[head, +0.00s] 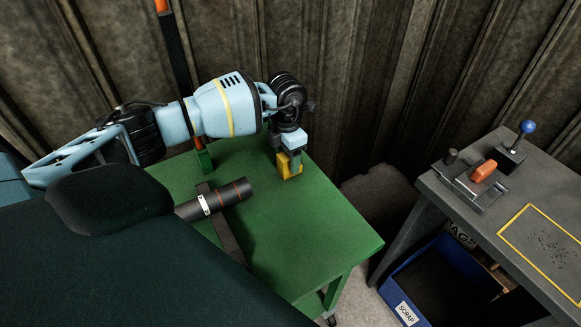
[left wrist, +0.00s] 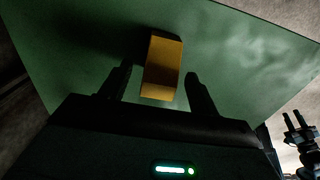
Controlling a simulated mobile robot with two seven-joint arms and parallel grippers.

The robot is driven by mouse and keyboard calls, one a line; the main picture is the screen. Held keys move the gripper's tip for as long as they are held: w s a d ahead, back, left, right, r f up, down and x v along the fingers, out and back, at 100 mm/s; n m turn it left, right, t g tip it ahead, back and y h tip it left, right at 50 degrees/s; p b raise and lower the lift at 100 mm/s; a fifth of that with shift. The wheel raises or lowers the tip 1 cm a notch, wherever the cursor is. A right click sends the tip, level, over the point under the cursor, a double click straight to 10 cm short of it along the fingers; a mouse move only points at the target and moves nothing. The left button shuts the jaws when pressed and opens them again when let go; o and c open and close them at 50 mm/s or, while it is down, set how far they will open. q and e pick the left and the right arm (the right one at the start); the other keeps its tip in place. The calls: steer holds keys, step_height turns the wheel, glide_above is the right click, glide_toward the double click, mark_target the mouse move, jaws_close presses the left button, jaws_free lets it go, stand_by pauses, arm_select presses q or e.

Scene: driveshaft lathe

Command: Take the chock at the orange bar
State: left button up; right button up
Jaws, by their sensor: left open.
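The chock is a yellow block (head: 286,172) standing on the green cart top, near its back edge. My left gripper (head: 288,158) reaches down over it from above. In the left wrist view the block (left wrist: 162,68) shows between the two open fingers, with a visible gap on each side.
The front right of the cart is clear. At right, a grey bench (head: 535,180) carries a blue-knobbed lever and orange handle, above a blue scrap bin (head: 405,308).

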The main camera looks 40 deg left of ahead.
arm_select(q)
step_height(320, 180, down, 2)
steer(key=shift+f+b, duration=0.25)
steer(key=shift+b, duration=0.2)
steer(key=shift+r, duration=0.15)
steer(key=c, duration=1.2)
steer(key=shift+o, duration=0.2)
steer(key=shift+r, duration=0.45)
steer(key=r, duration=0.2)
steer(key=shift+s+d+r, duration=0.15)
steer(key=shift+s+r, duration=0.15)
steer(key=s+d, duration=0.2)
steer(key=s, duration=0.2)
steer(key=s+d+r, duration=0.1)
steer(key=s+d, duration=0.1)
steer(key=s, duration=0.3)
steer(key=s+d, duration=0.2)
steer(key=s, duration=0.2)
steer(key=shift+s+d+r, duration=0.25)
steer(key=shift+s+d, duration=0.1)
steer(key=shift+d, duration=0.05)
